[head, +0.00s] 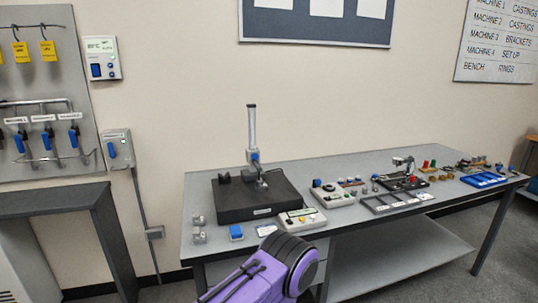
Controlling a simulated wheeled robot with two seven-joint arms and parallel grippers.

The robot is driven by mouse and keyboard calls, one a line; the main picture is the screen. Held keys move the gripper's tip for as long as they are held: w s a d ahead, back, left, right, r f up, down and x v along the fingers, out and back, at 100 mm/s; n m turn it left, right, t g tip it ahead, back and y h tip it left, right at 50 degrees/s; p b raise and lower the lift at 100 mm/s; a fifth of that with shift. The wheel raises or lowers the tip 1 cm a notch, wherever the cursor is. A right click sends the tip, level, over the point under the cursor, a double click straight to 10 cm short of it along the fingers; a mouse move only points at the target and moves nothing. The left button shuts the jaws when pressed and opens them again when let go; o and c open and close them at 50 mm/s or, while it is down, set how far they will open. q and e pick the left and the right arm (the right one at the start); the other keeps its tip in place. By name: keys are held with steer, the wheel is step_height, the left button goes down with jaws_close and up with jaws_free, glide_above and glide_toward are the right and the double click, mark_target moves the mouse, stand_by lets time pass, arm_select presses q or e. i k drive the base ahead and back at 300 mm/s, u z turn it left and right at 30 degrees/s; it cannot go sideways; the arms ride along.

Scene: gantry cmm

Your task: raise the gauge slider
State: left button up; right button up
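A height gauge stands on a dark granite-like block (235,202) at the left part of the grey bench. Its pale upright column (251,125) rises from the block. The gauge slider (254,157), with a blue part on it, sits low on the column, and a small arm reaches down from it towards the block's top. Whether that arm touches anything is too small to tell. Neither of my grippers is in view. A purple and black link of mine shows at the bottom centre, in front of the bench.
Near the block stand a control box with buttons (302,221), a blue-topped piece (236,231) and small metal parts (198,228). Another control box (331,195), a grey tray (388,203) and a blue tray (483,180) lie to the right. The wall behind the column is clear.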

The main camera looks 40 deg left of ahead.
mark_target(253, 156)
steer(key=u, duration=0.2)
steer(key=i, duration=0.8)
steer(key=u, duration=0.6)
